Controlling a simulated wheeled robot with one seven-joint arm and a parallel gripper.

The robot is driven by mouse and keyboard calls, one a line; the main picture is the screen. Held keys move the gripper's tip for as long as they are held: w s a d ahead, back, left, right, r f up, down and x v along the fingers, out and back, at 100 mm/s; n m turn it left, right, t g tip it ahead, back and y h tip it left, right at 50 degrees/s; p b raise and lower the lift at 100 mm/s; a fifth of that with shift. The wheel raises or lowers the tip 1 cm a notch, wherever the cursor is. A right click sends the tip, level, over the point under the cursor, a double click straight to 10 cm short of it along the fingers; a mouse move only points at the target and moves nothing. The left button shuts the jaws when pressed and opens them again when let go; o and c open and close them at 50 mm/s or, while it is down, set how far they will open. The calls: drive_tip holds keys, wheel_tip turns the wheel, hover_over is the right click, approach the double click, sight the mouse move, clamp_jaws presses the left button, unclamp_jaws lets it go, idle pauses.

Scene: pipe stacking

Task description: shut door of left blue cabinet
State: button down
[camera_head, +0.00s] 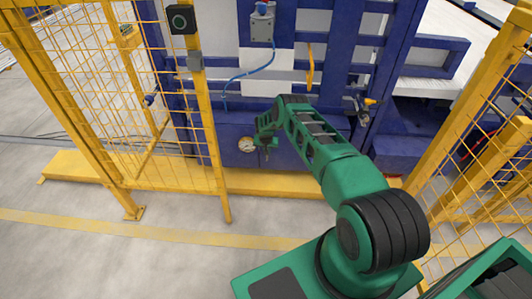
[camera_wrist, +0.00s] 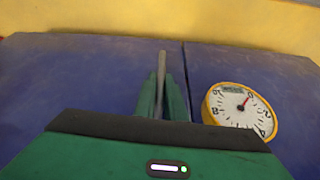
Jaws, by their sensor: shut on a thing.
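Blue cabinet fronts (camera_head: 234,130) stand low behind the yellow frame in the head view. A round gauge with a yellow rim (camera_head: 247,145) sits on the left front; it also shows in the wrist view (camera_wrist: 238,110). My gripper (camera_head: 266,143) is just right of the gauge in the head view. In the wrist view my gripper (camera_wrist: 162,98) is shut on a thin grey bar (camera_wrist: 162,66), which seems to be a handle. A narrow dark seam runs between two blue panels (camera_wrist: 70,85) beside it. I cannot tell whether the door is fully shut.
Yellow mesh fencing (camera_head: 170,90) stands on the left, with more yellow posts (camera_head: 480,95) on the right. A low yellow beam (camera_head: 270,184) runs along the floor before the cabinets. A grey box with a blue hose (camera_head: 262,24) hangs above. The grey floor in front is clear.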

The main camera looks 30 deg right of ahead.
drive_tip(key=shift+w+d+r, duration=0.15)
drive_tip(key=shift+w+r, duration=0.1)
drive_tip(key=shift+w, duration=0.25)
drive_tip(key=c, duration=1.8)
unclamp_jaws()
drive_tip(key=shift+w, duration=0.1)
drive_tip(key=shift+s+v, duration=0.15)
drive_tip(key=shift+v, duration=2.5)
drive_tip(key=shift+s+v, duration=0.15)
drive_tip(key=shift+v, duration=2.45)
